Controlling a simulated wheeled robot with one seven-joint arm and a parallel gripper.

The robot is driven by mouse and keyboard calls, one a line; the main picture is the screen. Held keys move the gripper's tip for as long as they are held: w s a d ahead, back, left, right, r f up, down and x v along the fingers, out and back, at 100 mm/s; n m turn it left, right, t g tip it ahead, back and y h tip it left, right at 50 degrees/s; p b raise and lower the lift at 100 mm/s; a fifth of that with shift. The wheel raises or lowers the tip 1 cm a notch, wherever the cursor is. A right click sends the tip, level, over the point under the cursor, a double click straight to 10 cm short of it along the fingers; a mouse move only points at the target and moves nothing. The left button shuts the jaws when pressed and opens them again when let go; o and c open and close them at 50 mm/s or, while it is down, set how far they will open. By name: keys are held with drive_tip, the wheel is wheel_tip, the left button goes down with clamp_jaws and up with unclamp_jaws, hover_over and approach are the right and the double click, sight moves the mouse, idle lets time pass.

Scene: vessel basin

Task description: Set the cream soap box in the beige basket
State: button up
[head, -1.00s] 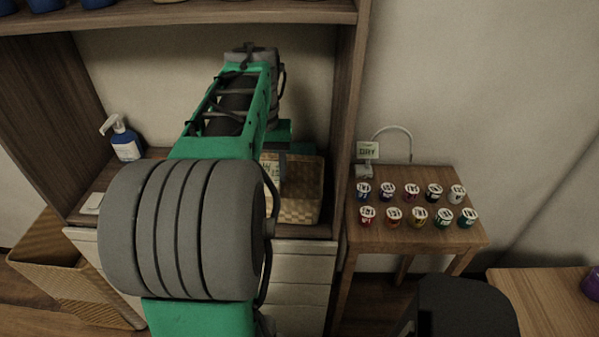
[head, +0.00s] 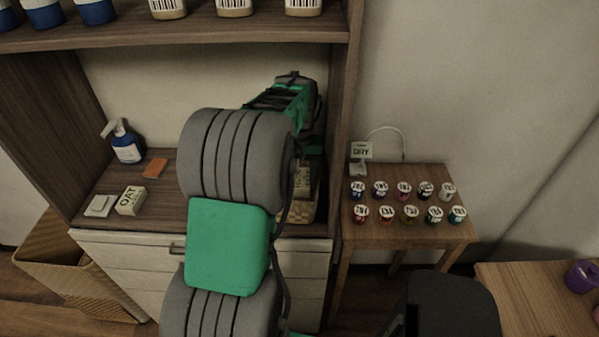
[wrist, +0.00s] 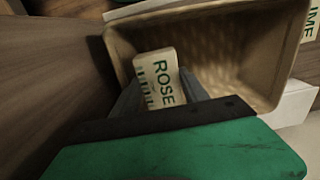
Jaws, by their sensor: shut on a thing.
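In the wrist view my gripper (wrist: 160,82) is shut on a cream soap box (wrist: 160,76) lettered ROSE. The beige basket (wrist: 240,50) fills the upper part of that view, and the box appears within its outline. I cannot tell whether the box touches the basket floor. In the head view the beige basket (head: 298,213) stands at the right end of the cabinet shelf, mostly hidden by my arm. A pale lettered box (head: 303,182) shows at the basket there. My gripper's fingers are hidden in that view.
A cream box lettered OAT (head: 130,200), a white bar (head: 98,206), an orange bar (head: 155,168) and a blue pump bottle (head: 126,142) stand left on the shelf. Another lettered box (wrist: 312,25) shows outside the basket. The cabinet's side panel (head: 345,120) rises right of the basket.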

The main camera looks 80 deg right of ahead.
drive_tip(key=shift+f, duration=0.1)
drive_tip(key=shift+f+b, duration=0.4)
drive_tip(key=shift+f, duration=0.1)
drive_tip(key=o, duration=1.3)
